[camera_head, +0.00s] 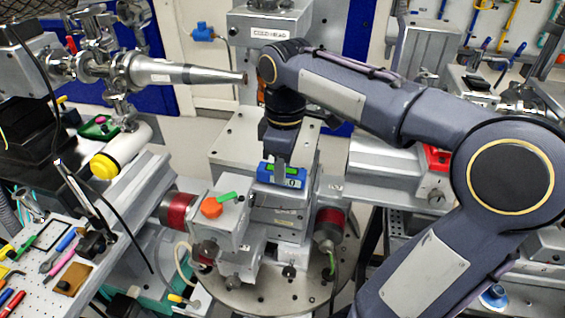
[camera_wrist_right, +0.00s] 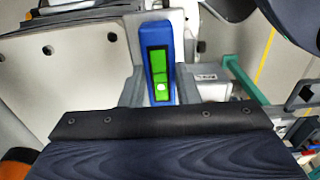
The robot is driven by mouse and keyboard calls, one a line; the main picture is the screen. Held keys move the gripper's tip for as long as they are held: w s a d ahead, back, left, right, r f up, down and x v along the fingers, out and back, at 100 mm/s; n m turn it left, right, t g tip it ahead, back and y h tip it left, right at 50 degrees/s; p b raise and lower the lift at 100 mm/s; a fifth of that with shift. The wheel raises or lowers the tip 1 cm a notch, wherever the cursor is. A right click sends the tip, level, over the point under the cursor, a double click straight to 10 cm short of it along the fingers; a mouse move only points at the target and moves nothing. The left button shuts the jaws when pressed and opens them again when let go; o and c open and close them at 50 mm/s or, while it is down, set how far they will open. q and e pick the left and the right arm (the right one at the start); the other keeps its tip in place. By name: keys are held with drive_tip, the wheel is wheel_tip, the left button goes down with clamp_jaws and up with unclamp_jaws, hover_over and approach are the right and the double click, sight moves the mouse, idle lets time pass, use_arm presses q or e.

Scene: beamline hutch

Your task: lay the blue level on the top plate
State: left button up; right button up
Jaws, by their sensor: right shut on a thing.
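The blue level (camera_head: 280,176), with a green window on its face, is between the fingers of my right gripper (camera_head: 279,160). In the right wrist view the level (camera_wrist_right: 158,62) stands lengthwise between the two grey fingers (camera_wrist_right: 158,88), which are shut on it. The pale grey top plate (camera_head: 235,145), with small holes, is behind and left of the level in the head view. The plate also shows in the wrist view (camera_wrist_right: 80,65). The level overlaps the plate's front edge in the picture; I cannot tell whether they touch. My left gripper is not in view.
A grey block with an orange knob (camera_head: 212,207) and a green piece stands just left of the level. A metal nozzle (camera_head: 195,74) points in from the left. Red-banded motors (camera_head: 178,210) flank the stage. A pegboard bench with tools (camera_head: 50,262) is at lower left.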

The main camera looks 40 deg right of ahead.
drive_tip(key=shift+f, duration=0.35)
drive_tip(key=o, duration=1.1)
drive_tip(key=shift+o, duration=0.2)
drive_tip(key=shift+r, duration=0.1)
wheel_tip(320, 180, up, 8)
drive_tip(key=shift+s+d+f, duration=0.1)
drive_tip(key=shift+f, duration=0.05)
drive_tip(key=shift+f, duration=0.1)
